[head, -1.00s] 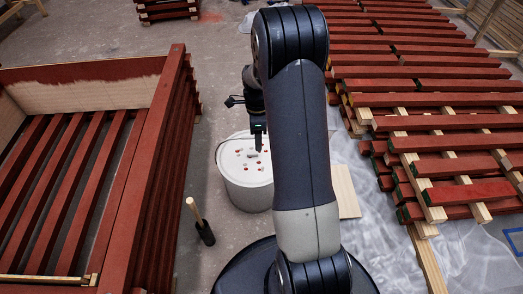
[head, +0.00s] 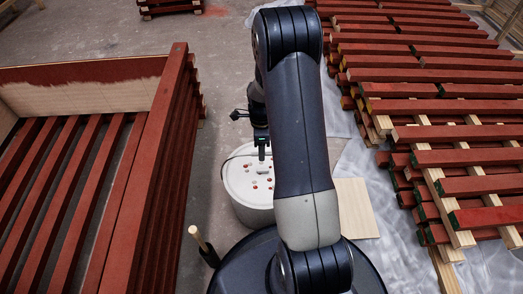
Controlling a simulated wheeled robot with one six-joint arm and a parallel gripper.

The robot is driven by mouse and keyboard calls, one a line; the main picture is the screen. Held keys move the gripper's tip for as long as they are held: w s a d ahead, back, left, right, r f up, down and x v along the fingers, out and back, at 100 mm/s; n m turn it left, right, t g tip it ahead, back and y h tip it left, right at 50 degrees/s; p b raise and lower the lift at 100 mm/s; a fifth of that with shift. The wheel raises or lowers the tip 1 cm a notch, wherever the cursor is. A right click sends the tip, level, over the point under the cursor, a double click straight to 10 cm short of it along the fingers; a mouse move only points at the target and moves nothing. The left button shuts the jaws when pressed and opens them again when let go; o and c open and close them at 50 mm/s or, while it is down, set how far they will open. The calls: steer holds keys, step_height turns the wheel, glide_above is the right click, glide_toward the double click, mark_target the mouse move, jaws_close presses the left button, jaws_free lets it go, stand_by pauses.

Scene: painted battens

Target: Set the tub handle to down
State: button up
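A white round tub (head: 248,203) stands on the floor just in front of my base. Its lid is pale with several red spots. A thin dark handle (head: 224,163) shows as a curved line along the lid's left edge; its far part is hidden, so I cannot tell whether it stands up or lies down. My gripper (head: 262,155) points down over the far part of the lid. My arm hides part of it, and I cannot tell its opening or whether it touches anything.
A red-painted slatted crate (head: 130,180) stands close on the left. Stacked red battens (head: 430,110) lie on the right over plastic sheeting (head: 400,225). A pale board (head: 355,205) lies right of the tub. A wooden-handled tool (head: 198,238) stands at the lower left.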

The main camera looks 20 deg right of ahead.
jaws_close()
stand_by(0.4)
